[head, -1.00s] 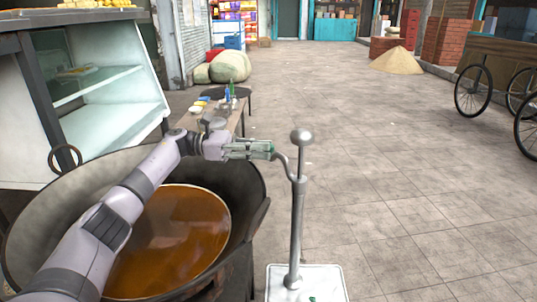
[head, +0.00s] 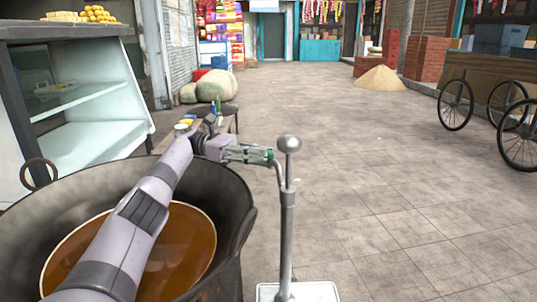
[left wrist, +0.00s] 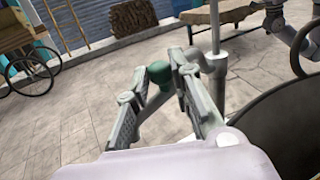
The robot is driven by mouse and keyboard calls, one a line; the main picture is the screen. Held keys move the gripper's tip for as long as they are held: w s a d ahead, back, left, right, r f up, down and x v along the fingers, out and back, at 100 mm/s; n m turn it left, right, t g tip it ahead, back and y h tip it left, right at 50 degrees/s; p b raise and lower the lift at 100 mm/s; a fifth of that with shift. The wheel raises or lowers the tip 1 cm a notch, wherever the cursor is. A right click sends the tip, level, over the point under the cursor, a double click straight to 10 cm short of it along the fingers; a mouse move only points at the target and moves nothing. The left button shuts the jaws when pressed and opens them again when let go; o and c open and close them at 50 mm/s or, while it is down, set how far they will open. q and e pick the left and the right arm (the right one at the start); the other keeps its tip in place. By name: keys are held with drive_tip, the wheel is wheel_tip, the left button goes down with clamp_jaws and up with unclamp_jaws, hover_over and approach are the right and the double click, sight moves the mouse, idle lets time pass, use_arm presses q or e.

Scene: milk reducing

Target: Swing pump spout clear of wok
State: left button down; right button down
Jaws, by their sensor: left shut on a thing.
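The pump is a grey metal post (head: 287,235) with a ball top, standing upright right of the wok. Its thin curved spout (head: 279,176) leaves the post near the top and bends toward the wok side. My left gripper (head: 258,154) is shut on the spout's outer end, where green shows between the fingers. In the left wrist view, the fingers (left wrist: 160,95) lie either side of the grey spout (left wrist: 155,115). The wok (head: 236,190) is a big dark pan holding amber liquid, partly hidden by my left arm. The gripped end appears beyond the wok's right rim.
The pump stands on a white base plate (head: 325,292). A glass-fronted counter (head: 100,135) is at left, with a small table (head: 232,125) behind the wok. Open paved floor (head: 400,190) lies right, with a wheeled cart (head: 456,104) farther off.

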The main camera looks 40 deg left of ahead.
use_arm(q)
drive_tip(key=shift+d+f, duration=0.15)
drive_tip(key=shift+d, duration=0.1)
drive_tip(key=c, duration=1.9)
unclamp_jaws()
drive_tip(key=shift+o, duration=1.3)
drive_tip(key=shift+d, duration=0.15)
drive_tip(key=shift+o, duration=0.8)
drive_tip(key=shift+s, duration=0.1)
drive_tip(key=shift+o, duration=0.3)
drive_tip(key=shift+a, duration=0.2)
wheel_tip(320, 180, up, 10)
drive_tip(key=shift+d+r, duration=0.15)
drive_tip(key=shift+r, duration=0.05)
